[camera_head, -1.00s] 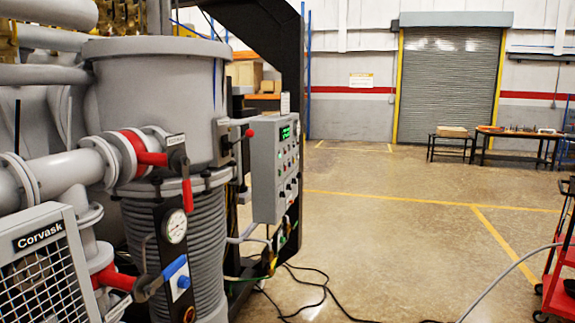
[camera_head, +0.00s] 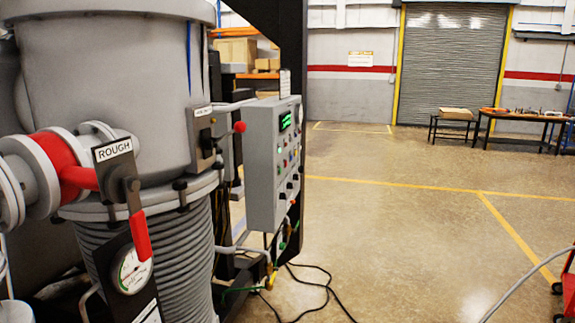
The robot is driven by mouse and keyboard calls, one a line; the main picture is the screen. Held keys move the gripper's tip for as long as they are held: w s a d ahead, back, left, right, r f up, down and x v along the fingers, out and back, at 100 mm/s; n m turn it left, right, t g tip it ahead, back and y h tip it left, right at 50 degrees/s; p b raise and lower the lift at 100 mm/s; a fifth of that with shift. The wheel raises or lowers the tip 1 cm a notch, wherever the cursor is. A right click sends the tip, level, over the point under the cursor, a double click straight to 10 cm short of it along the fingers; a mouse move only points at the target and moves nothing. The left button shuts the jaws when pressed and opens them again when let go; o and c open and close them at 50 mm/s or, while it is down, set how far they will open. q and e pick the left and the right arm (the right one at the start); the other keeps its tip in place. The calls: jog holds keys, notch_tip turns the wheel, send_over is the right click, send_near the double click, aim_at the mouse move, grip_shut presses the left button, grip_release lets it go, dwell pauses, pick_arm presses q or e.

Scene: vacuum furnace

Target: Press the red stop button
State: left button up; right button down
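A grey control box (camera_head: 262,170) hangs on the right side of the vacuum furnace (camera_head: 105,95). Its front faces right and shows at a steep angle. A lit green display (camera_head: 285,121) is near its top, with several small coloured buttons and dark knobs below. The buttons are too small to tell which is the red stop button. A lever with a red ball knob (camera_head: 239,127) sticks out just left of the box. Neither of my grippers is in view.
A valve with a red handle (camera_head: 140,236), labelled ROUGH, and a gauge (camera_head: 131,270) are near on the left. Black cables (camera_head: 325,290) lie on the floor below the box. A red cart (camera_head: 568,292) stands at the right edge. The floor between is open.

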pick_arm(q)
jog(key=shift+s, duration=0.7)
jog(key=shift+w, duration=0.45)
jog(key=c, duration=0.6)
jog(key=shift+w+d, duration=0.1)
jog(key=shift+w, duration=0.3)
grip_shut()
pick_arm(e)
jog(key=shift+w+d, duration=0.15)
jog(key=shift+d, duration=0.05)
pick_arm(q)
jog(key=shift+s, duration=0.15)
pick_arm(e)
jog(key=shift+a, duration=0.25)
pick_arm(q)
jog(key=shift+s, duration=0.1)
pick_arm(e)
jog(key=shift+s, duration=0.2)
